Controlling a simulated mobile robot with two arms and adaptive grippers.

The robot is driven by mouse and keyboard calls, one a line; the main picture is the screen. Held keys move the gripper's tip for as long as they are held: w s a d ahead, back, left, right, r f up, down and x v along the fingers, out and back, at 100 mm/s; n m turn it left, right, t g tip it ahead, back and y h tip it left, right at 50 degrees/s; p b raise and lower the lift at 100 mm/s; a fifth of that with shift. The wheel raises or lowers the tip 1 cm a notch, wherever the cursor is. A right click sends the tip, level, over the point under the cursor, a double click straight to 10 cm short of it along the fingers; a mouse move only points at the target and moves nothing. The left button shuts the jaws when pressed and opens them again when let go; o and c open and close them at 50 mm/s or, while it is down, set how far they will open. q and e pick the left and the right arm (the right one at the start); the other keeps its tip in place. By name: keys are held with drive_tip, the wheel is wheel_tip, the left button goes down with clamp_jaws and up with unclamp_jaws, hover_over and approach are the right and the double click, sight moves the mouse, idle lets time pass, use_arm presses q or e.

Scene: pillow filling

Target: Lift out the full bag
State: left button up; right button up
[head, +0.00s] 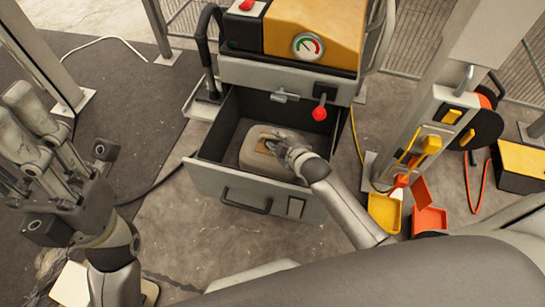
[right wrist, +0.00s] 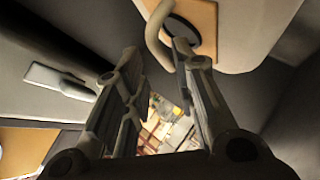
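The bag (head: 252,159) is a beige, rounded block lying inside the open drawer (head: 203,179) of the machine. In the right wrist view it shows a curved beige handle (right wrist: 154,35) over an orange-brown patch. My right gripper (head: 284,145) reaches over the drawer's right side to the top of the bag. In the right wrist view its fingers (right wrist: 160,55) stand apart, with the handle at the gap between their tips. Whether they touch it I cannot tell. My left gripper (head: 20,122) is raised at the left, empty, its fingers apart, away from the drawer.
The machine (head: 310,78) with a yellow cover, gauge and red-knobbed lever (head: 320,113) stands above the drawer's back. A post with a cable reel (head: 478,128) and yellow and orange bins (head: 385,211) stand to the right. Floor left of the drawer is mostly clear.

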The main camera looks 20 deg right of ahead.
drive_tip(key=shift+b+x, duration=0.6)
drive_tip(key=shift+x, duration=0.75)
drive_tip(key=shift+c, duration=0.3)
clamp_jaws()
drive_tip(key=shift+s+a+f, duration=0.1)
drive_tip(key=shift+s, duration=0.05)
